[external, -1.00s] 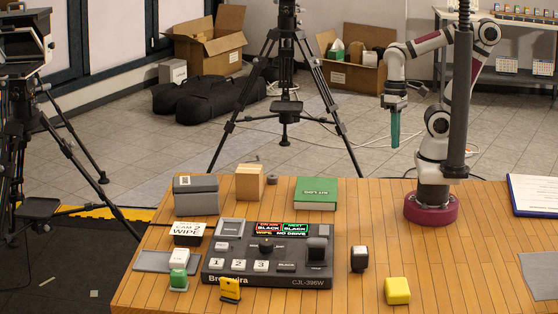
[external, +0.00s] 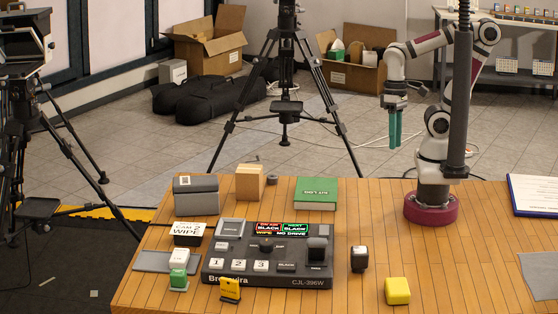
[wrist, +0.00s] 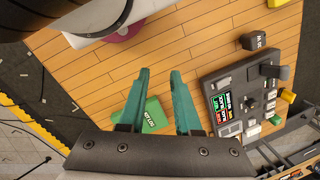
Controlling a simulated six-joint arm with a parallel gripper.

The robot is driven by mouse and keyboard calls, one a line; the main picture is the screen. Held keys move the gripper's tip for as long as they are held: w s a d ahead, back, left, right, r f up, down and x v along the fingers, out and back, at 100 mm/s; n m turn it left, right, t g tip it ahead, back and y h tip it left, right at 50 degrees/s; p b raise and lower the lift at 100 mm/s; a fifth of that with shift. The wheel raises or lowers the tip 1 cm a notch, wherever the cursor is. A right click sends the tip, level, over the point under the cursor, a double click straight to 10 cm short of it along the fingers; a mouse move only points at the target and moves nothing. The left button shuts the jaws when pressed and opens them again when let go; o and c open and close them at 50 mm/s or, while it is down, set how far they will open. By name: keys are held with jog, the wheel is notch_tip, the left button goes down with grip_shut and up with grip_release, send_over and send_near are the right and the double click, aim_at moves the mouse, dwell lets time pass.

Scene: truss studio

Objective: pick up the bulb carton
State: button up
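No carton in view is clearly marked as the bulb carton. The plain tan carton (external: 250,182) at the back left of the table is a possible match, as is the small dark box with a pale top (external: 359,259) right of the switcher, also in the wrist view (wrist: 253,41). My gripper (external: 396,146) hangs high beyond the table's back edge, left of my base, fingers pointing down. Its two teal fingers stand apart with nothing between them, as the wrist view also shows (wrist: 160,74). It touches nothing.
The switcher console (external: 266,256) fills the table's middle. Around it are a green book (external: 316,193), a grey box (external: 196,195), a yellow block (external: 397,291), a yellow tag (external: 230,290) and a clipboard (external: 533,194). The right half of the table is mostly clear.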

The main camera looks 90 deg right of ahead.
jog(key=o, duration=1)
jog(key=n+t+h, duration=0.3)
jog(key=t, duration=0.7)
send_near(251, 173)
jog(key=s+d+f, duration=0.2)
jog(key=d, duration=0.2)
jog(key=w+f+t, duration=0.1)
jog(key=w+f+n+t, duration=0.1)
jog(key=shift+w+d+f+t, duration=0.15)
jog(key=shift+w+f+t, duration=0.1)
jog(key=shift+f+t, duration=0.15)
jog(key=shift+w+f+n+t, duration=0.25)
jog(key=shift+w+n+t, duration=0.15)
jog(key=shift+n, duration=0.1)
jog(key=x, duration=0.7)
jog(key=shift+w+a, duration=0.1)
jog(key=shift+a, duration=0.2)
